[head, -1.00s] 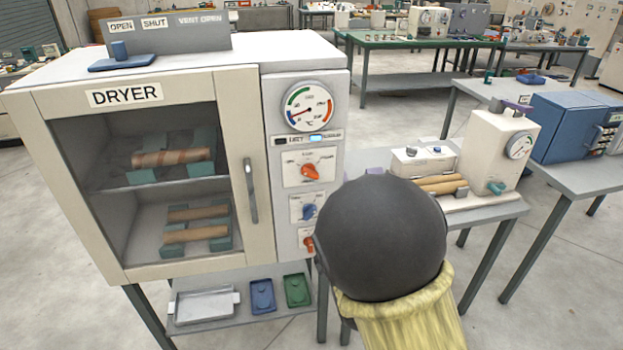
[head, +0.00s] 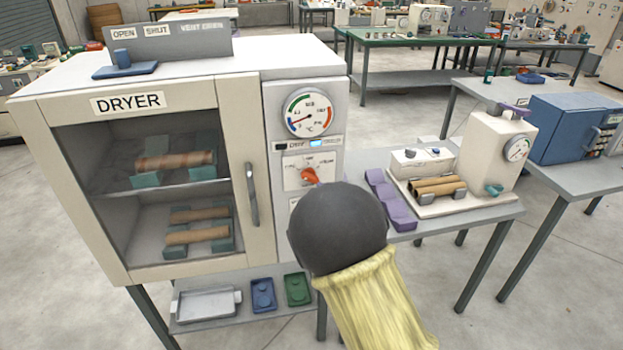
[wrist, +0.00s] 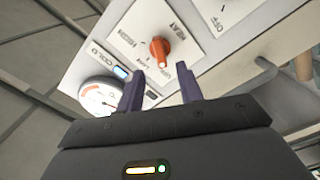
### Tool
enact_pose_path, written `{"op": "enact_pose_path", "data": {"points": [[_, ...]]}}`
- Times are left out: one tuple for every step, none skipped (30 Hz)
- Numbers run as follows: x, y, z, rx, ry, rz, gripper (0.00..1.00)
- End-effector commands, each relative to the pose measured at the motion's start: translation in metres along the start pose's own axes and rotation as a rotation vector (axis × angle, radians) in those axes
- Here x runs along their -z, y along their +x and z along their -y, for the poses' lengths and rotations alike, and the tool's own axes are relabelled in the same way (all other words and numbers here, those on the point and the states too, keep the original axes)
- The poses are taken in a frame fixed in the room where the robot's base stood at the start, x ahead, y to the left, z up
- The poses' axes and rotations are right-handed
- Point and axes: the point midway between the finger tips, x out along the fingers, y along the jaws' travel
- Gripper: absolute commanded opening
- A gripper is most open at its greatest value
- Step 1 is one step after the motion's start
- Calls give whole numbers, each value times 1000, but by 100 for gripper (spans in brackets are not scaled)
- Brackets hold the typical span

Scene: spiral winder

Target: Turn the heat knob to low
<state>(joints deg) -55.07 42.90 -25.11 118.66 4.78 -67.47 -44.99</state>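The heat knob (head: 309,175) is orange and sits on a white plate on the dryer's (head: 128,215) right-hand control panel, below the round dial. In the wrist view the knob (wrist: 160,50) stands out from the plate marked HEAT, with wording around it. My gripper (wrist: 161,73) is open, with its two dark purple fingers apart. The knob appears just beyond the fingertips, roughly between them, and no contact shows. In the head view my arm's dark rounded part hides my gripper and the lower controls. Which mark the knob points at is hard to tell.
The round dial (head: 309,112) and a lit blue indicator (head: 322,143) are above the knob. The dryer door handle (head: 251,192) stands out to the left. To the right, a bench holds a purple rack (head: 391,202) and a cream machine (head: 498,150). Another plate (wrist: 228,12) reads OFF.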

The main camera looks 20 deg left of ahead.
Motion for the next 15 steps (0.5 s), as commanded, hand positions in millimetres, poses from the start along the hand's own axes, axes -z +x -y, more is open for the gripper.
{"op": "enact_pose_path", "data": {"points": [[1, 8, -2, -1, -1, -1, 36], [1, 12, -2, -1, -1, -1, 36], [1, 18, -2, 0, -1, 0, 36], [1, 23, -1, 0, -1, 0, 36], [1, 27, -2, -1, -1, -1, 36], [1, 33, -2, 0, -1, 0, 36], [0, 37, -2, 0, -2, 0, 36], [0, 41, -2, -1, -2, 0, 36], [0, 47, -2, -1, -2, 0, 36], [0, 50, -2, 0, -2, 0, 36], [0, 54, -1, 0, -2, 0, 36], [1, 58, -2, -1, -1, -1, 36], [0, 61, -1, -1, -1, -1, 36], [0, 63, -1, 0, -1, 0, 36], [0, 66, 0, 0, -1, 0, 36]]}}
